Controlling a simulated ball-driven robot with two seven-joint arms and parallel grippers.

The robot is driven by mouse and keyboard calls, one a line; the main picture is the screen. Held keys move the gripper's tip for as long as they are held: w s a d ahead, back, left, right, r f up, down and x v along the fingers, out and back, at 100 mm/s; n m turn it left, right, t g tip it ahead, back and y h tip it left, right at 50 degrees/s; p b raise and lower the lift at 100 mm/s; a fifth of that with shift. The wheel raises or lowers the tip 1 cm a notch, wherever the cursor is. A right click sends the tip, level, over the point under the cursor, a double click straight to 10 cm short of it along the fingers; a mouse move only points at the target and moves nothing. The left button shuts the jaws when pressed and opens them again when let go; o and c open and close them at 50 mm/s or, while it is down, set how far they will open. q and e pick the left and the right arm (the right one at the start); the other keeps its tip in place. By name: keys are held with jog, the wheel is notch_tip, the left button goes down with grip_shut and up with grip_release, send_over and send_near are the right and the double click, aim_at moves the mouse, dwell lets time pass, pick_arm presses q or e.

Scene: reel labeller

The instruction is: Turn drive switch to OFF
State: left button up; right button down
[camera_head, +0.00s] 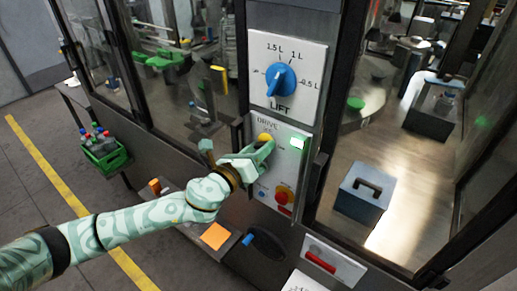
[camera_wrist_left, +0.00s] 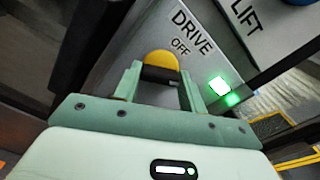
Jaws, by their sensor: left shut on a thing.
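The drive switch (camera_head: 265,137) is a yellow round knob on the grey panel under the word DRIVE. In the left wrist view, the switch (camera_wrist_left: 161,60) shows its yellow top below the word OFF, with a dark part between my fingers. My left gripper (camera_wrist_left: 160,77) is shut on the switch, one finger on each side. In the head view, my left gripper (camera_head: 266,147) reaches the panel from the left and covers part of the switch. Which mark the switch points to cannot be told. My right gripper is not in view.
A lit green lamp (camera_head: 298,143) is right of the switch. The blue LIFT knob (camera_head: 281,81) is above it. A red button (camera_head: 284,195) and a small blue button (camera_head: 262,191) are below. Glass panes flank the panel. A green crate (camera_head: 104,155) holds bottles at left.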

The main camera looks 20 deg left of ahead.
pick_arm(q)
jog(key=n+p, duration=0.2)
jog(key=n, duration=0.7)
jog(key=shift+n+p, duration=0.5)
jog(key=shift+n, duration=1)
jog(key=o, duration=1)
jog(key=shift+b+v, duration=1.4)
jog(key=shift+v, duration=6.75)
jog(key=shift+n, duration=0.3)
